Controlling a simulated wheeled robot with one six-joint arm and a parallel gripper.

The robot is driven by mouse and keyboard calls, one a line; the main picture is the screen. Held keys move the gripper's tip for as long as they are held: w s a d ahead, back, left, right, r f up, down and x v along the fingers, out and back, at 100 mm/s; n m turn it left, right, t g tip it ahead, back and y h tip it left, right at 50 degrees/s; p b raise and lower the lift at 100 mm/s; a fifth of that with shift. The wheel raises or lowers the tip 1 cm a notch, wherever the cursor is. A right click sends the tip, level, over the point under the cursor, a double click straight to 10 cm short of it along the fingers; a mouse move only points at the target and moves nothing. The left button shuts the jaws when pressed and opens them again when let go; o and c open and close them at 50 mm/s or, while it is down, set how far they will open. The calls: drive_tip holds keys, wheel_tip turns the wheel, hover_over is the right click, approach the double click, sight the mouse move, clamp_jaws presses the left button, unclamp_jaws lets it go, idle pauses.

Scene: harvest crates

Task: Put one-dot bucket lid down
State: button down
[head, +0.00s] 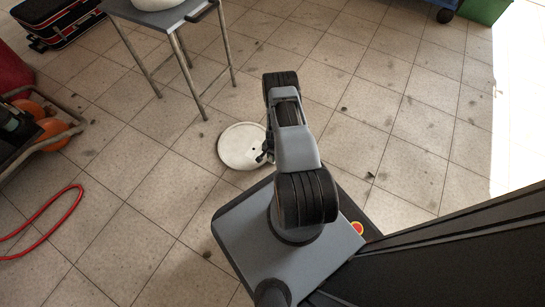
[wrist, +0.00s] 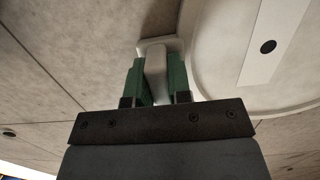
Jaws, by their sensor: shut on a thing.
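The one-dot bucket lid (head: 241,146) is a round white disc with one dark dot, left of my arm in the head view. In the wrist view the lid (wrist: 215,50) fills the upper right, its black dot on a pale strip. My gripper (wrist: 158,80) has its green fingers closed on a pale tab at the lid's edge. In the head view my gripper (head: 266,153) is at the lid's right edge, partly hidden by my arm. The gap between lid and floor cannot be judged.
A grey table (head: 165,14) with thin metal legs stands at the upper left, a white vessel (head: 153,3) on it. A black-and-red case (head: 55,20), a cart (head: 42,140) and a red hose (head: 55,212) are at the left. Tiled floor (head: 400,110) is clear right of my arm.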

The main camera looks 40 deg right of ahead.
idle(0.3)
drive_tip(key=c, duration=1.1)
unclamp_jaws()
drive_tip(key=shift+o, duration=0.2)
drive_tip(key=w+r+n+p, duration=0.1)
drive_tip(key=w+r+p, duration=0.2)
drive_tip(key=r, duration=1)
drive_tip(key=w+r+n+p, duration=0.2)
drive_tip(key=w+r+p, duration=0.1)
drive_tip(key=r, duration=0.9)
drive_tip(key=a+r+n+t, duration=0.1)
drive_tip(key=a+r+n, duration=0.15)
drive_tip(key=r, duration=0.55)
drive_tip(key=a+r+n+t, duration=0.1)
drive_tip(key=a+r, duration=0.3)
drive_tip(key=r, duration=0.5)
drive_tip(key=s+a+r+n, duration=0.3)
drive_tip(key=s+a+r, duration=0.2)
drive_tip(key=s+r, duration=0.2)
drive_tip(key=s+a+r+n+t+h, duration=0.1)
drive_tip(key=s+a+r+n, duration=0.2)
drive_tip(key=s+a+r, duration=0.2)
wheel_tip(320, 180, up, 5)
drive_tip(key=s, duration=0.3)
drive_tip(key=shift+n, duration=0.35)
